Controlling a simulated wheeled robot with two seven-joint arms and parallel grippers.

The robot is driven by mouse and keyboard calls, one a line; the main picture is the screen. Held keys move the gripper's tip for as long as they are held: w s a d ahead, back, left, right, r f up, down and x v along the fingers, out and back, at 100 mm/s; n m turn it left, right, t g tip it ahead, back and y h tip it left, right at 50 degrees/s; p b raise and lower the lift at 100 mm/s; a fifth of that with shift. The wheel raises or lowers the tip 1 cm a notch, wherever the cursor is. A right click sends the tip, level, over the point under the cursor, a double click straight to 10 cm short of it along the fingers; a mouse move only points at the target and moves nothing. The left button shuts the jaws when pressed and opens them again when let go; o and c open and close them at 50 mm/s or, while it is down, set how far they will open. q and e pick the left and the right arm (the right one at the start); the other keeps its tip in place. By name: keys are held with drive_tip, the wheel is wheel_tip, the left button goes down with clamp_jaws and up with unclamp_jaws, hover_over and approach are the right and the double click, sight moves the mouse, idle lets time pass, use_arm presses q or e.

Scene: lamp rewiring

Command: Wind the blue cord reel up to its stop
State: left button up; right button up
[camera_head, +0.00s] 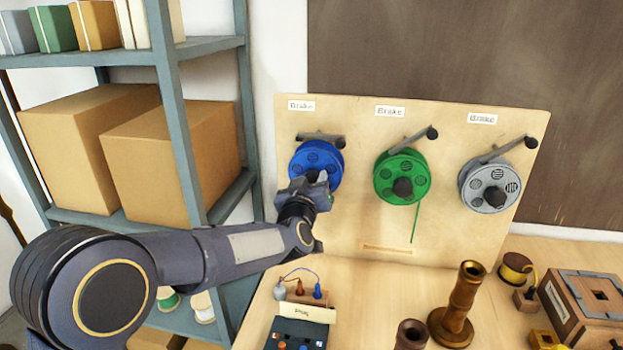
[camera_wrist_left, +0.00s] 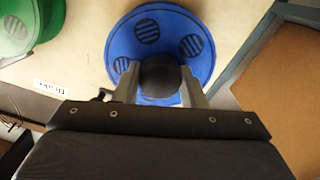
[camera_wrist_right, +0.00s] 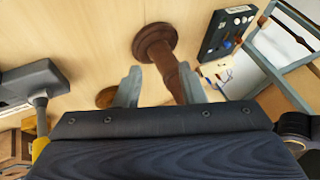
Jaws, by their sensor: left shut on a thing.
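The blue cord reel (camera_head: 315,160) is mounted on the upright wooden board (camera_head: 345,220), leftmost of three. Its brake lever (camera_head: 320,137) lies nearly level above it. My left gripper (camera_head: 318,187) is in front of the reel's lower part. In the left wrist view its two fingers are closed around the reel's dark round knob (camera_wrist_left: 160,75), with the blue disc (camera_wrist_left: 205,22) behind. Any blue cord is hidden by the gripper. My right gripper (camera_wrist_right: 160,86) shows only in its wrist view, fingers apart, with a brown turned post (camera_wrist_right: 168,68) visible in and beyond the gap.
A green reel (camera_head: 402,175) with a hanging cord and a grey reel (camera_head: 490,187) are to the right, each with a tilted brake lever. A plug box (camera_head: 303,315), a brown turned stand (camera_head: 458,305) and a wooden box (camera_head: 590,305) stand on the bench. A shelf (camera_head: 180,120) stands left.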

use_arm(q)
drive_tip(key=shift+f+m, duration=0.15)
drive_tip(key=shift+m, duration=0.55)
drive_tip(key=o, duration=1)
drive_tip(key=s+a+b, duration=0.1)
drive_tip(key=s, duration=0.6)
drive_tip(key=shift+s+a+b, duration=0.3)
drive_tip(key=shift+s, duration=0.05)
